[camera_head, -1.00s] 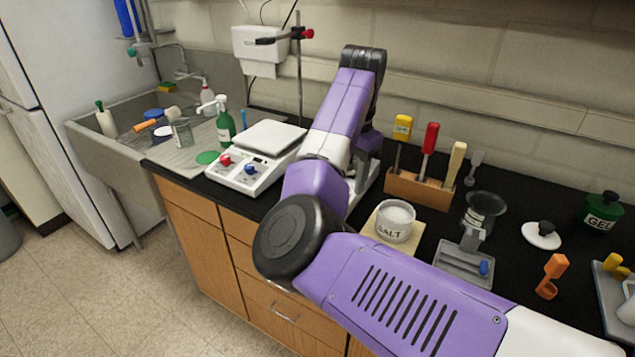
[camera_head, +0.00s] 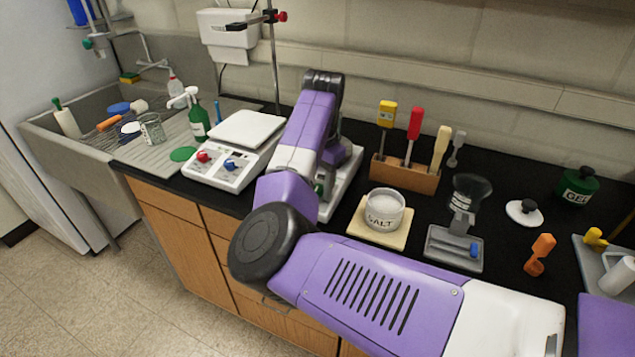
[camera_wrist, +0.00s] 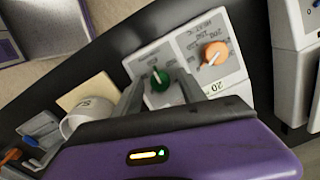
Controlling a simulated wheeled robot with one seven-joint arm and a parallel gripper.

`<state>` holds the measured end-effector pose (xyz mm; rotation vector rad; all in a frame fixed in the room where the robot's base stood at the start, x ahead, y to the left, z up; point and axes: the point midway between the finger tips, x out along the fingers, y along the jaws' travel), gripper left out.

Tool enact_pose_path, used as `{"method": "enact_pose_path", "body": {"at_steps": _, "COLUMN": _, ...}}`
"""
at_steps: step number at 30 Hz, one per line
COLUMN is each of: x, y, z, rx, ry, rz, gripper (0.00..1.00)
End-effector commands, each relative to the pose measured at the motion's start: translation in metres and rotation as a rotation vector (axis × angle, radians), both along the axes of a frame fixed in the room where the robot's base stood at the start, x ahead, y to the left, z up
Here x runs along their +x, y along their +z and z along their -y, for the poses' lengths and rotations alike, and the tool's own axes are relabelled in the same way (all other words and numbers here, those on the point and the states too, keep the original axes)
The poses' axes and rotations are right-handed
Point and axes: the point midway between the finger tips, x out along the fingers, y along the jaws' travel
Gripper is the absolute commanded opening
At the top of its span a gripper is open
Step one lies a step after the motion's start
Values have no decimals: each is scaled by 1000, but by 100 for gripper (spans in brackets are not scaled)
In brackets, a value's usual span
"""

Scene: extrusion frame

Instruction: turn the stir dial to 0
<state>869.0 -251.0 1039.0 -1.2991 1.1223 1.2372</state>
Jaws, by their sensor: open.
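In the wrist view a pale device has a green dial (camera_wrist: 158,82) and an orange dial (camera_wrist: 215,54), each with a light pointer mark. In the head view the device (camera_head: 345,180) is mostly hidden behind my purple arm. My fingertips are hidden there.
A similar white device (camera_head: 222,172) with red and blue dials stands to the left. The salt jar (camera_head: 385,213) on its tan board, a tool rack (camera_head: 405,175) and a grey stand (camera_head: 452,250) are to the right. Black counter shows between them.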

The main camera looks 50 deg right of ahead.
Motion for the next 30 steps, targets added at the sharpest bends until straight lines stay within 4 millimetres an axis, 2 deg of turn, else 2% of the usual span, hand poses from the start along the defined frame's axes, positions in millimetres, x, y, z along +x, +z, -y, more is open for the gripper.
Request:
{"method": "enact_pose_path", "body": {"at_steps": 8, "x": 0, "y": -2, "z": 0, "rx": 0, "ry": 1, "rz": 0, "gripper": 48}}
{"method": "enact_pose_path", "body": {"at_steps": 15, "x": 0, "y": -2, "z": 0, "rx": 0, "ry": 1, "rz": 0, "gripper": 3}}
{"method": "enact_pose_path", "body": {"at_steps": 16, "x": 0, "y": -2, "z": 0, "rx": 0, "ry": 1, "rz": 0, "gripper": 0}}
{"method": "enact_pose_path", "body": {"at_steps": 24, "x": 0, "y": -1, "z": 0, "rx": 0, "ry": 15, "rz": -4, "gripper": 0}}
{"method": "enact_pose_path", "body": {"at_steps": 30, "x": 0, "y": 1, "z": 0, "rx": -7, "ry": 89, "rz": -20, "gripper": 0}}
